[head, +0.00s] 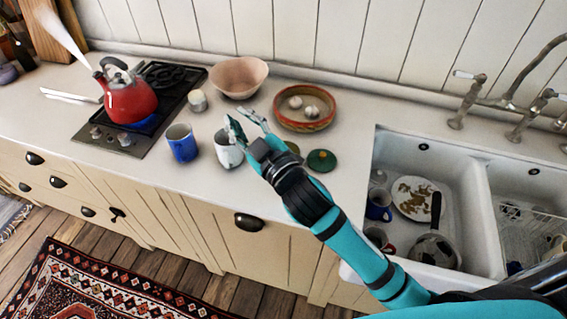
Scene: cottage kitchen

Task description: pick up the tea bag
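I cannot make out a tea bag for certain; one may be hidden by my gripper or lie inside a mug. My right gripper (246,121) is above the counter, over and just behind the white mug (227,154). Its two fingers are spread apart, and I see nothing clearly held between them. The near finger overlaps the mug's rim in the picture, so I cannot tell if they touch. A blue mug (182,146) stands upright to the left. A round dark green lid-like thing (321,160) lies right of my wrist. My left gripper is not in view.
A red kettle (128,100) steams on the black hob (172,78) at left. A pink bowl (238,77), a small pale jar (198,101) and a red-rimmed dish (304,124) holding white bulbs are behind. The sink (392,147) at right holds dishes. Counter front-left is clear.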

